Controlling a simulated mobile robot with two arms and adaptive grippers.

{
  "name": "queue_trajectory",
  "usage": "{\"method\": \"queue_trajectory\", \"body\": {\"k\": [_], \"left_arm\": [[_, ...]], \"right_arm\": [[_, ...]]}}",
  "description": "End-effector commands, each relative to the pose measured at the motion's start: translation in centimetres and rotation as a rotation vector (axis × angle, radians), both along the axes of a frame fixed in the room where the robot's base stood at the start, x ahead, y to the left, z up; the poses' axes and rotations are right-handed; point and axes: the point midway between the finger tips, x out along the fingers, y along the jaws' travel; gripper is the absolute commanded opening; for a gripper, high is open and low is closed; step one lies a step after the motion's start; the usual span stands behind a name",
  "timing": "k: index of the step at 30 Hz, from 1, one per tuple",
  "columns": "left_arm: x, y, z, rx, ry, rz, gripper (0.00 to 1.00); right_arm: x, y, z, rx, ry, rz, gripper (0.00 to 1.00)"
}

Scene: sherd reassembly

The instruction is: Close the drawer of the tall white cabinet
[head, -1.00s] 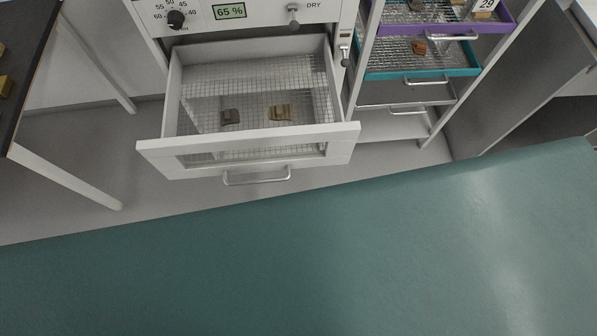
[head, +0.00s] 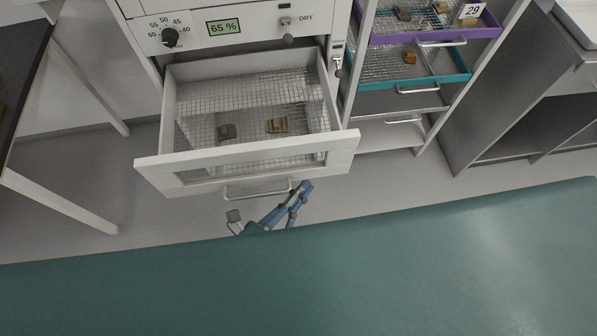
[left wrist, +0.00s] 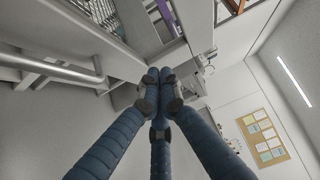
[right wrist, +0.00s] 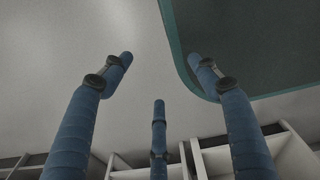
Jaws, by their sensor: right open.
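The tall white cabinet (head: 262,38) has its drawer (head: 247,162) pulled well out in the head view. The drawer has a mesh bottom, with a grey sherd (head: 226,132) and a tan sherd (head: 277,126) lying in it. A metal bar handle (head: 257,191) is on the drawer's front. My left gripper (head: 302,189) is just below and right of the handle; I cannot tell if it touches. In the left wrist view its blue fingers (left wrist: 157,76) are together with nothing between them, and a metal bar shows at left. My right gripper (right wrist: 160,72) is open and empty.
A rack with purple (head: 487,30) and teal (head: 455,78) trays stands right of the cabinet. A table (head: 60,200) is at the left. A teal surface (head: 330,275) fills the foreground. Bare floor lies in front of the drawer.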

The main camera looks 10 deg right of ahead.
Motion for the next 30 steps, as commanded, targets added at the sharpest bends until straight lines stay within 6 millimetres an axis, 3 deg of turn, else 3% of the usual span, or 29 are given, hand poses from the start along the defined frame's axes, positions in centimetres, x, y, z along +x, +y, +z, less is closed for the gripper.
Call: {"method": "queue_trajectory", "body": {"k": [3,7,15,23,30], "left_arm": [[2.0,0.1,0.2,0.002,-0.002,0.0,0.0],[3.3,0.1,0.0,0.001,0.0,0.001,0.0],[3.9,0.1,-0.1,0.001,0.001,0.001,0.0],[4.0,0.2,-0.1,0.001,0.001,0.001,0.0],[5.8,0.2,-0.1,0.001,-0.002,0.001,0.0]], "right_arm": [[-0.2,0.2,0.5,0.002,0.002,0.0,0.61],[-0.4,0.4,0.7,0.005,0.005,-0.001,0.61],[-0.6,1.5,0.7,0.017,0.009,0.001,0.61],[-0.6,1.3,0.6,0.013,0.009,0.001,0.61],[-0.7,0.7,0.3,0.007,0.01,0.003,0.61]]}}
